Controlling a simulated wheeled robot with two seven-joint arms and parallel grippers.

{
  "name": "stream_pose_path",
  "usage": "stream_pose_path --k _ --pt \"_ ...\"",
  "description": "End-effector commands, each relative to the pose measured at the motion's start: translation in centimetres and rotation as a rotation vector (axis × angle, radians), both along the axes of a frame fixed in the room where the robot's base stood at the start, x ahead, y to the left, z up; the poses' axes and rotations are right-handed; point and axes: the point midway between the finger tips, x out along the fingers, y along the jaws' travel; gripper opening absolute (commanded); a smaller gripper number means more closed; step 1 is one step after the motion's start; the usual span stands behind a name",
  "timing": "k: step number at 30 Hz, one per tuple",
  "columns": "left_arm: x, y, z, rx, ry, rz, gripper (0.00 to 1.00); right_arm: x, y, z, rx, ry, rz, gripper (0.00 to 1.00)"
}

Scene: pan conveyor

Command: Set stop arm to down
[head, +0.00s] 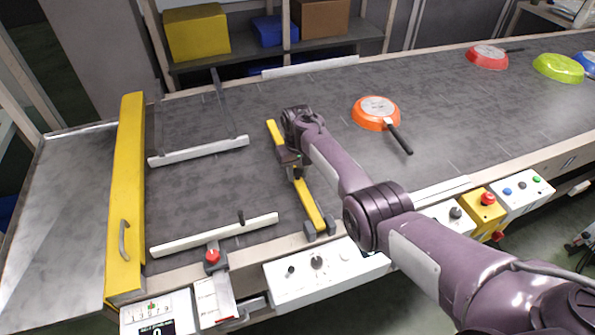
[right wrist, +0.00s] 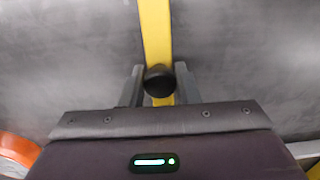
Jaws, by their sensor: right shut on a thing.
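The stop arm is a yellow bar (head: 312,204) with its near end between grey brackets at the belt's front edge. It reaches across the dark belt and looks low over it, but the gap beneath cannot be judged. My right gripper (head: 291,164) is over its middle, shut on the stop arm at its knob. In the right wrist view, the black knob (right wrist: 160,80) stands on the yellow bar (right wrist: 155,30), between the grey fingers (right wrist: 159,88). The gripper hides part of the bar. My left gripper is not in view.
An orange pan (head: 371,119) lies upside down on the belt (head: 450,95), right of the stop arm. Red (head: 485,59) and green (head: 556,69) pans are farther right. White guide rails (head: 200,151) and a yellow gate (head: 127,190) are at left. Control boxes (head: 318,272) line the front.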

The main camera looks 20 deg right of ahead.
Motion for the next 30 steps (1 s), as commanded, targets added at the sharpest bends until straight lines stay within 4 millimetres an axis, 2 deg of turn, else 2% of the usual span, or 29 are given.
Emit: stream_pose_path --k 1,5,14,17,25,30 --pt "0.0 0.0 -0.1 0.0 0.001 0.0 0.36 -0.3 0.0 -0.5 0.0 0.009 0.001 0.32" --pt "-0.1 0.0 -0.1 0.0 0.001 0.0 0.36 -0.3 0.0 -0.4 0.0 0.008 0.001 0.48" --pt "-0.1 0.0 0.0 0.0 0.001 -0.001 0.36 -0.1 0.0 0.0 0.0 0.004 0.0 0.48" --pt "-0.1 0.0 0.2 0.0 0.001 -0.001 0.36 -0.1 0.0 1.0 0.0 0.002 0.001 0.48" --pt "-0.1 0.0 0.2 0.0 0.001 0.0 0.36 0.0 0.1 5.3 0.001 0.003 0.001 0.48" --pt "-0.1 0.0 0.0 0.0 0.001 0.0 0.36 0.0 0.1 7.0 0.001 0.006 0.001 0.48"
